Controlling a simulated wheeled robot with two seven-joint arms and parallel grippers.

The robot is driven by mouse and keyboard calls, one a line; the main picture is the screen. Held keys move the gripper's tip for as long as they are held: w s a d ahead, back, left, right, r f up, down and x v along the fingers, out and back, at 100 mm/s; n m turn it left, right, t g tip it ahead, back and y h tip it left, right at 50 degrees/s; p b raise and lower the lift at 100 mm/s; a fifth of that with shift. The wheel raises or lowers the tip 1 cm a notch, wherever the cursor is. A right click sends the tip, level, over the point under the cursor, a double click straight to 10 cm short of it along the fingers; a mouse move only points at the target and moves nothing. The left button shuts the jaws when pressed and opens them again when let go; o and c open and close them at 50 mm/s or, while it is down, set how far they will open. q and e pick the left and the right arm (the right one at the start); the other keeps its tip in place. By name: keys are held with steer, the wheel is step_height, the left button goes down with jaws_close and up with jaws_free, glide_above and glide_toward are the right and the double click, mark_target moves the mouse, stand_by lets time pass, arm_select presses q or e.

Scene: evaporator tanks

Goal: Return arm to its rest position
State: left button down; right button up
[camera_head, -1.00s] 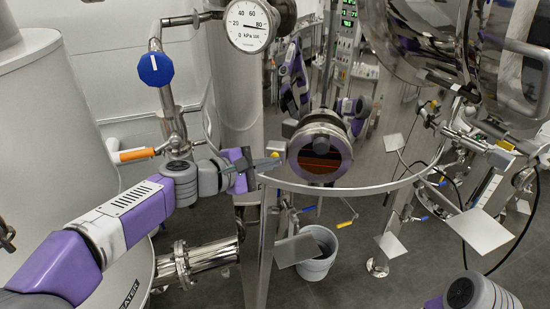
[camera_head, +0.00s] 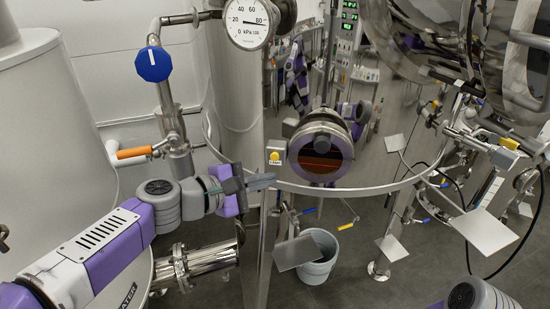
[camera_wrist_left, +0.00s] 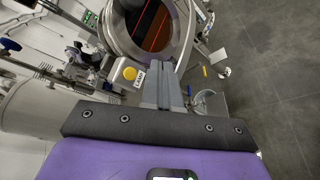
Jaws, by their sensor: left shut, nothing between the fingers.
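My left gripper (camera_head: 262,181) is shut and empty. It points right in the head view, just in front of the round sight glass (camera_head: 320,157) and below the small box with a yellow button (camera_head: 275,157). My left arm (camera_head: 115,240) reaches in from the lower left, in front of the white tank. In the left wrist view the closed fingers (camera_wrist_left: 163,85) point up toward the sight glass (camera_wrist_left: 150,25), with the yellow button (camera_wrist_left: 129,73) to their left. My right arm shows only as a link (camera_head: 475,295) at the bottom right; its gripper is out of view.
A white tank (camera_head: 50,130) stands at left. A blue knob (camera_head: 153,64), an orange-handled valve (camera_head: 134,152) and a pressure gauge (camera_head: 248,24) are on the pipes. A steel tank (camera_head: 400,40) is at right. A grey bucket (camera_head: 318,268) stands on the floor.

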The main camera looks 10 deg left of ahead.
arm_select(q)
step_height(320, 180, down, 38)
steer(key=r+m+g+y+b, duration=0.1)
steer(key=m+g+y+b, duration=0.3)
steer(key=g+y, duration=0.15)
steer(key=s+d+f+m+g+b, duration=0.1)
steer(key=s+f+m+g, duration=0.1)
steer(key=s+f, duration=0.4)
steer(key=s+d+f+m+g+b, duration=0.1)
steer(key=s+f+m, duration=0.3)
steer(key=f, duration=0.8)
steer(key=s+d+f+m+g+b, duration=0.2)
steer(key=s+f+m, duration=0.1)
steer(key=s+f, duration=0.5)
step_height(320, 180, down, 2)
steer(key=shift+s+d+f+m+g+b, duration=0.1)
steer(key=shift+s+d+m+g+b, duration=0.1)
steer(key=shift+d+m+g+b, duration=0.15)
